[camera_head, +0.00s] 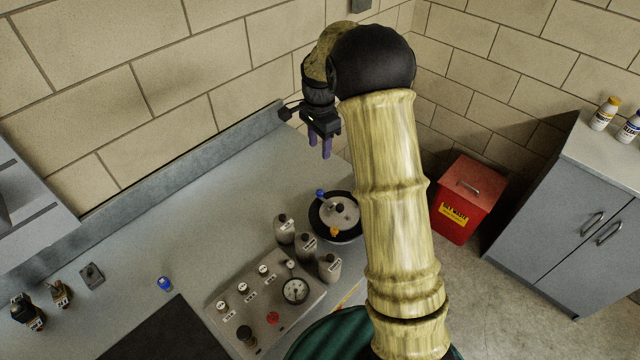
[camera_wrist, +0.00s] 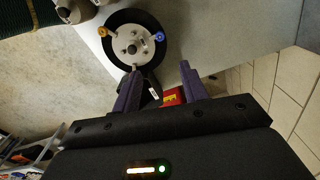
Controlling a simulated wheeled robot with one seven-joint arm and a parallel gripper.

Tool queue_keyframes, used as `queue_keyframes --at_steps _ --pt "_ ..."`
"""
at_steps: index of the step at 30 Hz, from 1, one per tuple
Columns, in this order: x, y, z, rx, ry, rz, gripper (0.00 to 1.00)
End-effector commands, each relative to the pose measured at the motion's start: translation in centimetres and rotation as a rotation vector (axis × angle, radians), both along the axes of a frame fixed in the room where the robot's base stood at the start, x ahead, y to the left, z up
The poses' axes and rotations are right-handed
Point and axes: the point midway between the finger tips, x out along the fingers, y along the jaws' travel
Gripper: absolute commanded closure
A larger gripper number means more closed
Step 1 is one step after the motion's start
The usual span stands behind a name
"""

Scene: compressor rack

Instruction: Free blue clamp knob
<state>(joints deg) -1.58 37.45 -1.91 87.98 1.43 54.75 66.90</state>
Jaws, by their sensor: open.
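The blue clamp knob (camera_head: 320,194) sits at the upper left rim of a round black pot with a grey metal lid (camera_head: 345,211). It also shows in the wrist view (camera_wrist: 159,36), at the right of the lid. An orange knob (camera_head: 334,231) is on the opposite side of the lid and shows in the wrist view (camera_wrist: 103,31). My gripper (camera_head: 320,155) hangs above and behind the pot, with its purple fingers apart and nothing between them. In the wrist view my gripper (camera_wrist: 160,75) has its fingertips just below the lid in the picture, clear of the blue knob.
Several grey cylinders (camera_head: 306,246) stand left of the pot, behind a control panel with a gauge (camera_head: 295,290). A small blue item (camera_head: 165,284) lies on the grey counter (camera_head: 150,240). A red waste bin (camera_head: 467,200) stands on the floor at right. The brick wall is close behind my gripper.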

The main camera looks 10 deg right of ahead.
Motion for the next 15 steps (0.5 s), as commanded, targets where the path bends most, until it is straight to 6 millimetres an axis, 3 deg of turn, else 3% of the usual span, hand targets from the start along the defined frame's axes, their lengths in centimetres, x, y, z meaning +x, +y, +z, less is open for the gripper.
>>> queue_keyframes --at_steps 8,15 --pt "0.0 0.0 -0.3 0.000 -0.001 0.003 0.57" --pt "-0.1 0.0 -3.0 0.000 0.002 0.003 0.57"
